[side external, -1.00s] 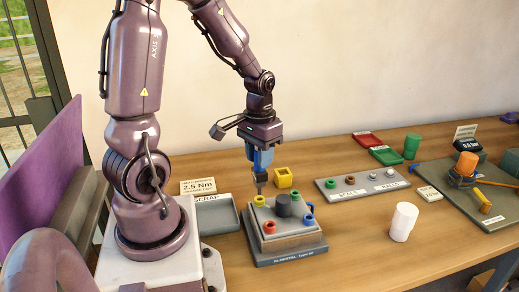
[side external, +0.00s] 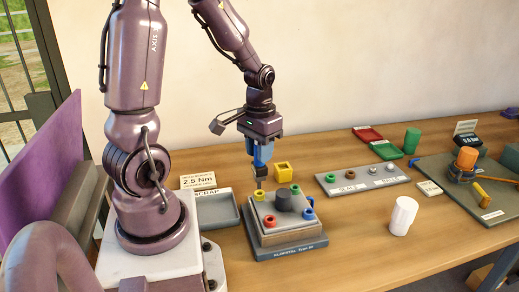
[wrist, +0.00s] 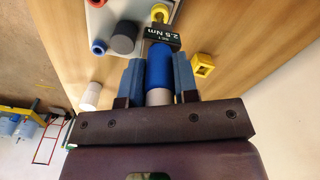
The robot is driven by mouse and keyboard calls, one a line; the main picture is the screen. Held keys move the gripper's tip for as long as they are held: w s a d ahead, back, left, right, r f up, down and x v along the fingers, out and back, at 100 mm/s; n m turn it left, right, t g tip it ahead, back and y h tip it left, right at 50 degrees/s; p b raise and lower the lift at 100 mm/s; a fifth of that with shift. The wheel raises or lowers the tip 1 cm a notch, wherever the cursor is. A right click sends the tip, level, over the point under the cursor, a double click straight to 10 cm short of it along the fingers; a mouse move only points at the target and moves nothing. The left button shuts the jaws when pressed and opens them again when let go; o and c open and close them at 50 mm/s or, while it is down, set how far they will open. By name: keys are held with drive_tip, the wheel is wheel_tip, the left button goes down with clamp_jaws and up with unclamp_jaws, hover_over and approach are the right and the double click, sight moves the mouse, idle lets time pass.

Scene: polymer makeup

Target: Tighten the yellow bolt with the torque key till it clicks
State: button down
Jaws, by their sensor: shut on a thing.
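My gripper (side external: 262,158) is shut on the torque key, which points down. In the wrist view my gripper's fingers (wrist: 160,80) clasp the key's blue handle (wrist: 160,68) from both sides. The key's black head (wrist: 163,35) reads "2.5 Nm". The key's tip (side external: 259,184) is over the yellow bolt (side external: 259,195) and looks to meet its top; exact seating is hidden. The bolt stands at the rear left corner of the grey block (side external: 283,240). The wrist view shows part of the yellow bolt (wrist: 159,10) just past the key's head.
The block also carries a black round knob (side external: 283,199) and red, green and blue bolts. A scrap tray (side external: 218,211) is left of it. A yellow square piece (side external: 284,169) stands behind. A grey strip with rings (side external: 362,181) and a white cylinder (side external: 402,220) are to the right.

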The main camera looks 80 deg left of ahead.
drive_tip(key=shift+f, duration=1.05)
idle(0.4)
drive_tip(key=c, duration=0.8)
unclamp_jaws()
wheel_tip(320, 180, up, 13)
drive_tip(key=shift+f, duration=0.1)
